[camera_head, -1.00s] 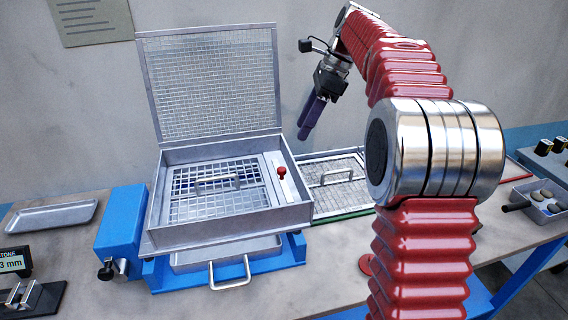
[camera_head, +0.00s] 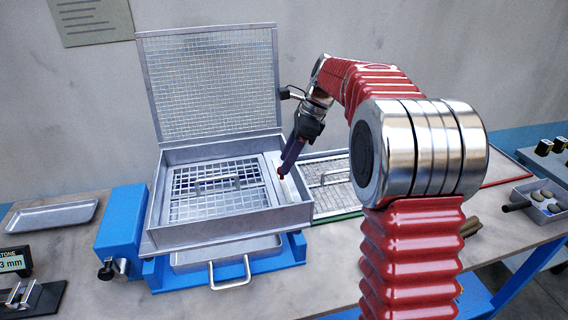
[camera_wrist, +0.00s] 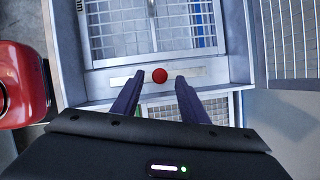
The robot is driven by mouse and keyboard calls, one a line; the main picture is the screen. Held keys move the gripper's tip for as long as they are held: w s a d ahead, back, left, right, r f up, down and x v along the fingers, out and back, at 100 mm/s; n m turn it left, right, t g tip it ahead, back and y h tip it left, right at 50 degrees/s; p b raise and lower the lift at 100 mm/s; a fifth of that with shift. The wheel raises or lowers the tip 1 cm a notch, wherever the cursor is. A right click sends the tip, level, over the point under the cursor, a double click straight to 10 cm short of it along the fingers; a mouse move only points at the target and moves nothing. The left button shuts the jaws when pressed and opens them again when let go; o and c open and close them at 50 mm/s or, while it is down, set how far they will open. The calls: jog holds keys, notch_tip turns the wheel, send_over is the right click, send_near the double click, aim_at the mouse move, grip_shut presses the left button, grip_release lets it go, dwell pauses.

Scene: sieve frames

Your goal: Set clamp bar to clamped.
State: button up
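The clamp bar (camera_head: 291,190) is a pale flat strip along the right side of the open sieve box (camera_head: 226,222). Its red knob (camera_wrist: 159,75) shows in the wrist view, between and just beyond my fingertips. In the head view my gripper (camera_head: 282,172) is over the right side of the box, with its fingertips at the knob, which they largely hide. In the wrist view the two dark purple fingers stand apart with a gap around the knob. I cannot see contact with it. A mesh screen with a handle (camera_head: 222,184) lies inside the box.
The mesh lid (camera_head: 210,85) stands open at the back of the box. A second framed mesh (camera_head: 328,181) lies to the right. A metal drawer handle (camera_head: 231,285) sticks out in front. An empty tray (camera_head: 52,215) lies at left.

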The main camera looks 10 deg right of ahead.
jog(key=shift+x, duration=1.1)
jog(key=shift+c, duration=0.5)
grip_shut()
